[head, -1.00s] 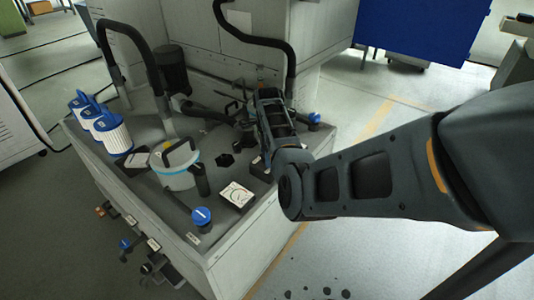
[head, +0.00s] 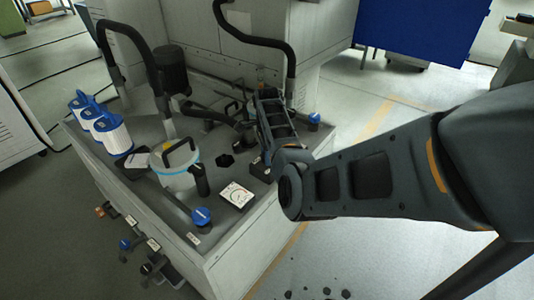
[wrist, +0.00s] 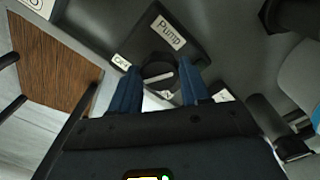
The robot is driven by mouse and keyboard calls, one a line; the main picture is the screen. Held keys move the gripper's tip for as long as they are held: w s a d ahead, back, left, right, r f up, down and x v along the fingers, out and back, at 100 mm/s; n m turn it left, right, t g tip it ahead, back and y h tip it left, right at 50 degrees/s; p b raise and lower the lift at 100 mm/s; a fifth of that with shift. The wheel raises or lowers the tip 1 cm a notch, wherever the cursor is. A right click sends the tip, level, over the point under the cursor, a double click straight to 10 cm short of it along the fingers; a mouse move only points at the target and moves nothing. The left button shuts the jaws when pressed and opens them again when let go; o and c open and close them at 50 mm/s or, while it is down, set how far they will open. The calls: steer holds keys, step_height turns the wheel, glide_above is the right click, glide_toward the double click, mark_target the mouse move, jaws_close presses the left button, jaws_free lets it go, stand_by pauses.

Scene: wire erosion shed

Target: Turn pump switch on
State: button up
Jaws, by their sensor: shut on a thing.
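The pump switch is a round dark knob (wrist: 158,72) with a pale line across it, on a dark box marked "Pump" (wrist: 168,33) in the wrist view. Smaller pale labels sit on either side of the knob, partly hidden by my fingers. My gripper (wrist: 160,86) has its two blue fingers on either side of the knob, shut on it. In the head view my arm covers the knob, and only part of the dark switch box (head: 259,170) shows beside it.
A gauge box (head: 236,195), a blue-capped fitting (head: 201,216) and a white canister (head: 174,169) stand on the tank top left of my arm. Blue-white filters (head: 110,132) stand farther left. Black hoses (head: 291,60) rise behind.

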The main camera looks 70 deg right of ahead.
steer(key=n+p, duration=0.2)
steer(key=n, duration=0.4)
steer(key=shift+r, duration=0.1)
steer(key=n+p, duration=0.1)
steer(key=n, duration=0.4)
steer(key=shift+n, duration=0.3)
stand_by(0.4)
steer(key=o, duration=1.1)
steer(key=shift+c, duration=0.2)
step_height(320, 180, up, 8)
steer(key=shift+f+p, duration=0.2)
steer(key=shift+p, duration=0.15)
steer(key=shift+s, duration=0.1)
